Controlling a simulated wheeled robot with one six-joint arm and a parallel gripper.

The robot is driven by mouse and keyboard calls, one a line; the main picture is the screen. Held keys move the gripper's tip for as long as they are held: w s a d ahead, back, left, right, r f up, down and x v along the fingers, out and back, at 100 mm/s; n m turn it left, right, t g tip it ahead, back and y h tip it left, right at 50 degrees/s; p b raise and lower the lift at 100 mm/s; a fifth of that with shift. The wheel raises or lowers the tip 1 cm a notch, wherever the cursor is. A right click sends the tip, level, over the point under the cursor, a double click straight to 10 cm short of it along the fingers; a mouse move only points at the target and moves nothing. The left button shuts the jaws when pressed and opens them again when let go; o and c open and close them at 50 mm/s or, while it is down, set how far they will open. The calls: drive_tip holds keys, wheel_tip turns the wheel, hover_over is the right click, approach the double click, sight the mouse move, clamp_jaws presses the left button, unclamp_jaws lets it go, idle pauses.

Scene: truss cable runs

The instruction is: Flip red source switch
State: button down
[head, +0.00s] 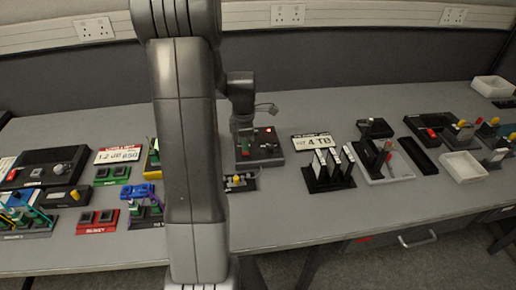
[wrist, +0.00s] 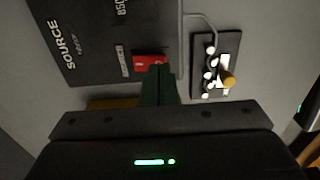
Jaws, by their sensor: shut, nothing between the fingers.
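The source box (wrist: 90,45) is dark with white "SOURCE" lettering and fills the upper left of the wrist view. In the head view the box (head: 262,158) sits on the bench right of my arm, with a small lit red spot on top. The red switch (wrist: 148,62) shows on the box's lower edge in the wrist view. My gripper (wrist: 158,70) is shut and empty, its dark green fingertips right at the red switch, overlapping its right part. Whether they touch it I cannot tell. In the head view my gripper (head: 245,138) points down over the box.
A small dark board with a yellow knob (wrist: 228,80) lies beside the box, in front of it in the head view (head: 240,183). A "4 TB" sign (head: 317,142) and a rack of upright drives (head: 330,172) stand to the right. Coloured modules crowd the left. My arm hides part of the bench.

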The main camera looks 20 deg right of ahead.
drive_tip(key=shift+f+b, duration=0.55)
drive_tip(key=shift+f, duration=0.2)
idle(0.4)
drive_tip(key=shift+r+p, duration=2.6)
drive_tip(key=shift+r, duration=0.95)
